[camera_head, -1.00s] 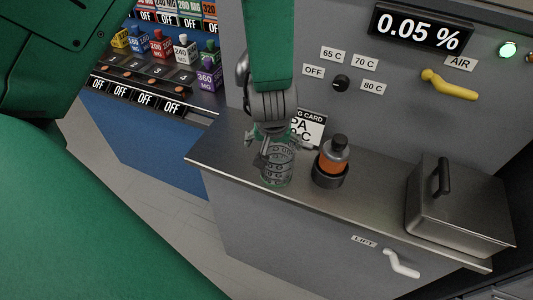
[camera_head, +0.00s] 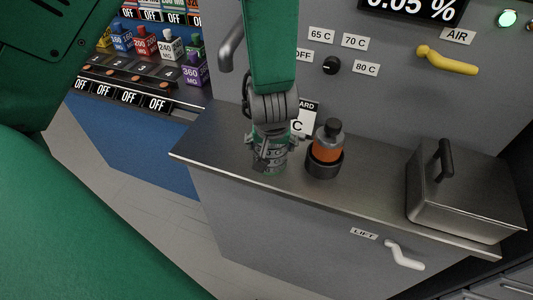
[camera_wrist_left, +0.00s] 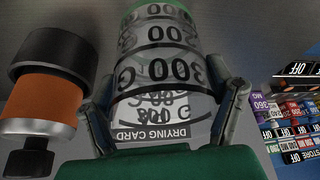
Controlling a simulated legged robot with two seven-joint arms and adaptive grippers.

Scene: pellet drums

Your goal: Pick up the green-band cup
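The green-band cup (camera_head: 270,162) is a clear cup with dark print, upright on the steel counter. In the left wrist view the cup (camera_wrist_left: 158,65) fills the middle, its "300 G" marking readable and a green edge at the top. My left gripper (camera_head: 271,141) is over the cup in the head view, hiding its upper part. In the left wrist view the fingers of my left gripper (camera_wrist_left: 165,98) stand apart on either side of the cup. A small gap seems to show at the right finger; contact at the left finger is unclear. My right gripper is not in view.
An orange-banded bottle (camera_head: 326,150) stands in a black holder (camera_head: 323,168) close right of the cup. A drying card (camera_head: 305,119) stands behind. A lidded steel box (camera_head: 460,195) is at the counter's right. The counter's left end (camera_head: 200,150) is clear.

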